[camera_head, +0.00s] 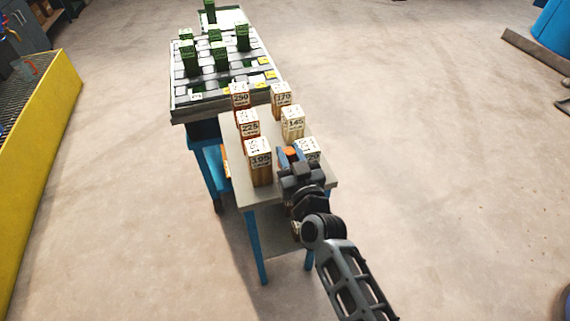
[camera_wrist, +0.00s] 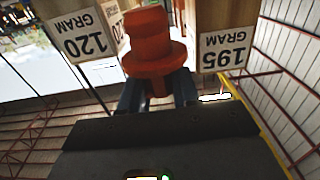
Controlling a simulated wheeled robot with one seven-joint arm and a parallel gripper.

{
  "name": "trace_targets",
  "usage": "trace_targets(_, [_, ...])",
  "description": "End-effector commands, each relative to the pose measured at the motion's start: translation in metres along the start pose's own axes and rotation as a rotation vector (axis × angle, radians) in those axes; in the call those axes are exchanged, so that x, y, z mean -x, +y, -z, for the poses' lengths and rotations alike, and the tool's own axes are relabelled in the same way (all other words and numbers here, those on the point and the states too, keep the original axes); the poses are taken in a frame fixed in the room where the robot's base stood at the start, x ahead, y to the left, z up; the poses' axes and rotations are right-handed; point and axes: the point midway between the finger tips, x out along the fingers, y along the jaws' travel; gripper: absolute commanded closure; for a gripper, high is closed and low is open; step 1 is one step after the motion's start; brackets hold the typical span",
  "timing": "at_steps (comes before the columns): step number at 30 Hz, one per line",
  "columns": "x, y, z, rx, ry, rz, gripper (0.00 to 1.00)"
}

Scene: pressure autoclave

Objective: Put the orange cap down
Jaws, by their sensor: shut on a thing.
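The orange cap (camera_wrist: 152,45) is held between the two fingers of my gripper (camera_wrist: 158,92) in the wrist view. It has a wide flange and a narrower top. In the head view my gripper (camera_head: 290,158) is over the near end of the small table, between the block marked 195 and the block at the near right. A bit of the orange cap (camera_head: 291,151) shows between the fingers there. Whether the cap touches the table is hidden.
The 195 block (camera_head: 261,163) and the 120 block (camera_wrist: 86,35) stand close on either side of my gripper. More marked blocks, including 225 (camera_head: 248,128) and 145 (camera_head: 292,121), stand farther back on the table (camera_head: 239,190). A rack (camera_head: 181,109) with green blocks adjoins behind.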

Motion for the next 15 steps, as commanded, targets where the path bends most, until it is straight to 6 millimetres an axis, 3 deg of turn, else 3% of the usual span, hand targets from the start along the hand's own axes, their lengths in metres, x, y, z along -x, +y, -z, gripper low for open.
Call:
trace_targets(4, [-0.012,-0.006,-0.008,0.001,0.001,0.000,1.00])
trace_targets(15, [-0.013,-0.005,-0.048,0.001,0.000,-0.002,1.00])
